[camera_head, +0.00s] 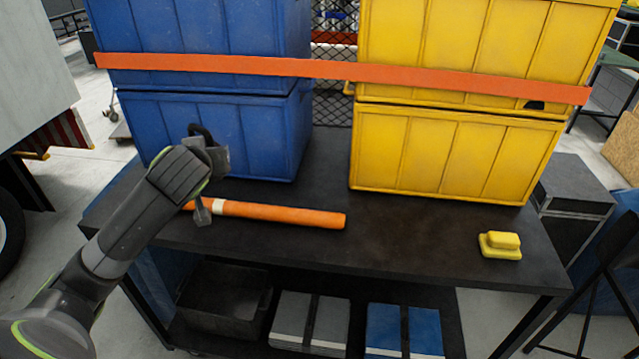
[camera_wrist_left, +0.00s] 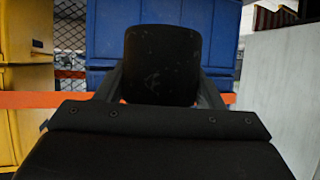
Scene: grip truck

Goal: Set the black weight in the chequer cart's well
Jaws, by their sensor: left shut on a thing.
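My left gripper (camera_head: 213,165) is in front of the lower blue crate, above the left part of the dark table. In the left wrist view, its two fingers are shut on a black block with rounded corners, the black weight (camera_wrist_left: 162,65). In the head view the weight is mostly hidden behind my wrist; a dark curved piece shows above the gripper. The chequer cart and its well are not in view. My right gripper is not in view.
An orange roll (camera_head: 280,214) lies on the dark table (camera_head: 400,240), with a yellow block (camera_head: 499,245) at right. Blue crates (camera_head: 230,130) and yellow crates (camera_head: 450,150) stand behind, crossed by an orange strap (camera_head: 330,68). A white truck (camera_head: 35,60) stands at left.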

